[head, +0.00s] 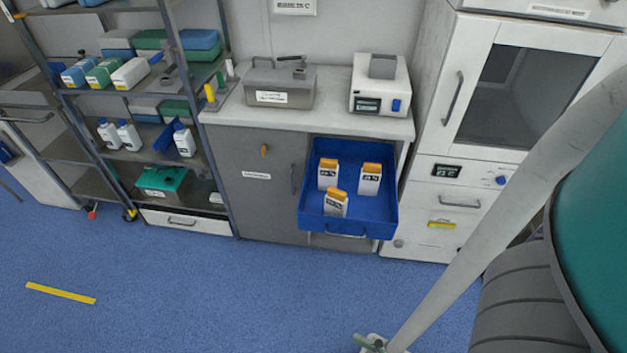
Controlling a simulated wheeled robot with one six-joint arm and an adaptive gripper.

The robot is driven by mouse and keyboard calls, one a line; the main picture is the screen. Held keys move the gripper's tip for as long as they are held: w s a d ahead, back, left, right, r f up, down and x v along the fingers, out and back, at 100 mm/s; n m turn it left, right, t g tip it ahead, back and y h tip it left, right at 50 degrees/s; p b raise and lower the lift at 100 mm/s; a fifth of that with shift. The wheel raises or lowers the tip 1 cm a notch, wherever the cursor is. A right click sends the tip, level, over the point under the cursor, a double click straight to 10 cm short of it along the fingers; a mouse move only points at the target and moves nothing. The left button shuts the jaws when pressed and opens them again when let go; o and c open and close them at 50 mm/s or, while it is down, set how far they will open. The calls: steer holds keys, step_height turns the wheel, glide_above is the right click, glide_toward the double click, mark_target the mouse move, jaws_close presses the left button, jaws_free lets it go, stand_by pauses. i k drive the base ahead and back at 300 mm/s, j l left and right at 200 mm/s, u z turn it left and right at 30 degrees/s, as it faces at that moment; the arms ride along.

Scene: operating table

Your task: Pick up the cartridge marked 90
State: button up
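Three white cartridges with orange tops stand in a pulled-out blue drawer: one at the back left (327,177), one at the back right (370,182) and one at the front (335,204). Each has a dark-marked label on its front, too small to read, so I cannot tell which is marked 90. The blue drawer (385,222) is open below the counter, with a handle on its front. The cartridges stand apart from one another. My gripper is not in view.
A counter (335,122) above the drawer holds a grey metal box (280,85) and a white device (380,85). Shelving stands left and a white cabinet (445,200) right. A pale pole (490,225) and teal padded surface (600,230) fill the right foreground. Blue floor before the drawer is clear.

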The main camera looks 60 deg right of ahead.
mark_target(328, 169)
steer(key=k+l, duration=0.2)
steer(key=l, duration=0.2)
steer(key=k+l, duration=0.15)
steer(key=l, duration=0.25)
steer(key=k+l, duration=0.2)
steer(key=l, duration=0.15)
steer(key=k+l, duration=0.2)
steer(key=l, duration=0.2)
steer(key=k+l, duration=0.2)
steer(key=l, duration=0.2)
